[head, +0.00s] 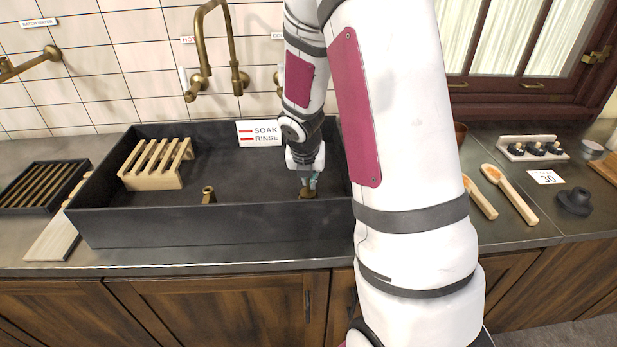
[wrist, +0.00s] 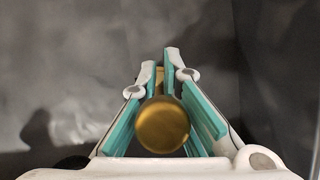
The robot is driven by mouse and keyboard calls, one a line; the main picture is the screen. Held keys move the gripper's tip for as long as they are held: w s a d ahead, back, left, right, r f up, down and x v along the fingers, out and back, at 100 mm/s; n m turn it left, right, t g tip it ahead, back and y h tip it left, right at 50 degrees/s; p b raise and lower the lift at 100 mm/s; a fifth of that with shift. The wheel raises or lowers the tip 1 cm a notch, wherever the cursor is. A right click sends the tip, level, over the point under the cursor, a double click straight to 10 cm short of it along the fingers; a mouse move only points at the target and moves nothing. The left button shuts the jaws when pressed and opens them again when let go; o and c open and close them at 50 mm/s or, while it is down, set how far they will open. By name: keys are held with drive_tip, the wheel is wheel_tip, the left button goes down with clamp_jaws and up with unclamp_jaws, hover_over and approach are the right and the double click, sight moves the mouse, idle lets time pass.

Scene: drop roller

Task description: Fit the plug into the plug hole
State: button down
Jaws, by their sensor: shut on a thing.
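My gripper (head: 306,181) reaches down into the right part of the dark sink (head: 200,222), close to its front wall. Its teal-lined fingers (wrist: 165,85) are shut on a brass piece with a round knob (wrist: 162,125), which I take to be the plug. In the wrist view the knob sits between the fingers, and a bit of brass shows near the fingertips. In the head view brownish brass (head: 308,193) shows just under the gripper. The sink floor there is hidden by the front wall, and I cannot make out the plug hole or any contact with it.
A short brass fitting (head: 208,194) stands in the sink left of my gripper. A wooden rack (head: 156,165) lies at the sink's left. A brass tap (head: 207,50) hangs over the back. Wooden spoons (head: 512,194) and a black rubber-like piece (head: 574,201) lie on the right counter.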

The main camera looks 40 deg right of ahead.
drive_tip(key=shift+f, duration=0.65)
idle(1.3)
drive_tip(key=c, duration=1.7)
unclamp_jaws()
drive_tip(key=shift+o, duration=0.6)
drive_tip(key=o, duration=1.1)
drive_tip(key=shift+r, duration=0.15)
drive_tip(key=shift+p+v, duration=3.2)
drive_tip(key=shift+v, duration=0.2)
drive_tip(key=shift+s, duration=0.1)
drive_tip(key=shift+r+p, duration=2.15)
drive_tip(key=shift+r, duration=0.3)
